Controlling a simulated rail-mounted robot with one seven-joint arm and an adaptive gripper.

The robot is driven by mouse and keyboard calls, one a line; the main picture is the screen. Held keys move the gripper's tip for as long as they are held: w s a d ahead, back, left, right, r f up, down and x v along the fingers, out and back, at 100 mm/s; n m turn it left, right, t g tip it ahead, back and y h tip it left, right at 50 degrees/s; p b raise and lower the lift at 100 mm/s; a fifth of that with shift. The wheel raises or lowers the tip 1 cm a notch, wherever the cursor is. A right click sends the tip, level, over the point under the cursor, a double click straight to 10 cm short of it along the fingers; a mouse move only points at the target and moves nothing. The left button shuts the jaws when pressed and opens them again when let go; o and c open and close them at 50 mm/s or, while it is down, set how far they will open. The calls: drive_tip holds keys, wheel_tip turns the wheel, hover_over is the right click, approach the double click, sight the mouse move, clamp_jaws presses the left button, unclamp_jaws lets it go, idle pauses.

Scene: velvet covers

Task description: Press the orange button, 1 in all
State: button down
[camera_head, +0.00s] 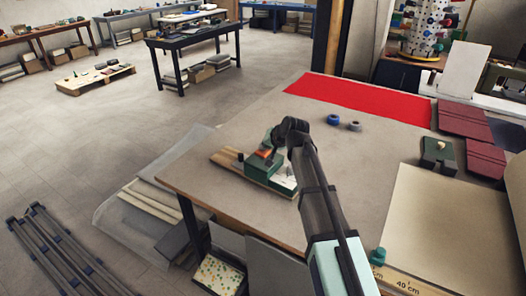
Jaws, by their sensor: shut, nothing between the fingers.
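The orange button (264,153) sits on top of a green box (258,165) on a wooden board (236,170) near the left edge of the table. My gripper (272,146) is shut and empty. Its dark fingers point down just above or at the orange button. I cannot tell whether they touch it. My arm comes in from the lower right and hides part of the board and the panel beside the box.
A second green box (438,155) with a cream knob stands on the right. A red cloth (360,98), a blue roll (333,120) and a grey roll (355,126) lie farther back. Dark red folded covers (465,120) lie at the far right. The table's middle is clear.

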drive_tip(key=shift+s+f, duration=0.1)
drive_tip(key=shift+f, duration=0.45)
idle(0.6)
drive_tip(key=shift+r+p, duration=0.4)
drive_tip(key=shift+r, duration=0.9)
drive_tip(key=shift+r+p, duration=1.25)
drive_tip(key=shift+r, duration=1.25)
